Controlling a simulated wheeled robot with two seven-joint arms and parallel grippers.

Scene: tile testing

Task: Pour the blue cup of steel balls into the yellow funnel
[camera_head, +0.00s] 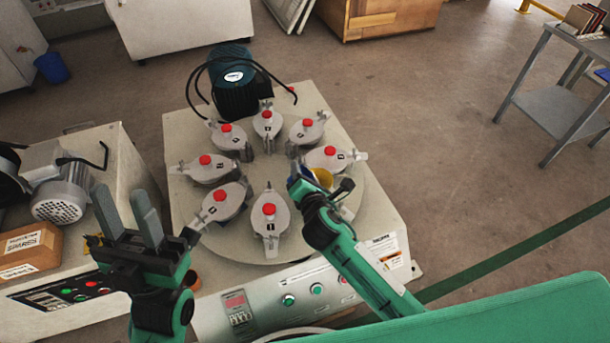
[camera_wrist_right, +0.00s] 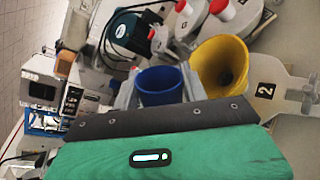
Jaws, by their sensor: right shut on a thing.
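The blue cup (camera_wrist_right: 160,86) sits between the fingers of my right gripper (camera_wrist_right: 158,90) in the right wrist view, and the gripper is shut on it. The yellow funnel (camera_wrist_right: 208,62) is just right of the cup, mouth open and apparently empty. In the head view the yellow funnel (camera_head: 322,177) shows partly behind my right gripper (camera_head: 296,172), over the right side of the round table. The cup is hard to make out there, and no steel balls can be seen. My left gripper (camera_head: 126,210) is open and empty at the lower left, fingers pointing up.
Several grey lidded jars with red knobs, such as this one (camera_head: 269,210), ring the round table (camera_head: 225,243) of the machine. A dark motor (camera_head: 235,80) with black cables stands behind. A cardboard spares box (camera_head: 30,250) and a grey motor (camera_head: 62,198) are at left.

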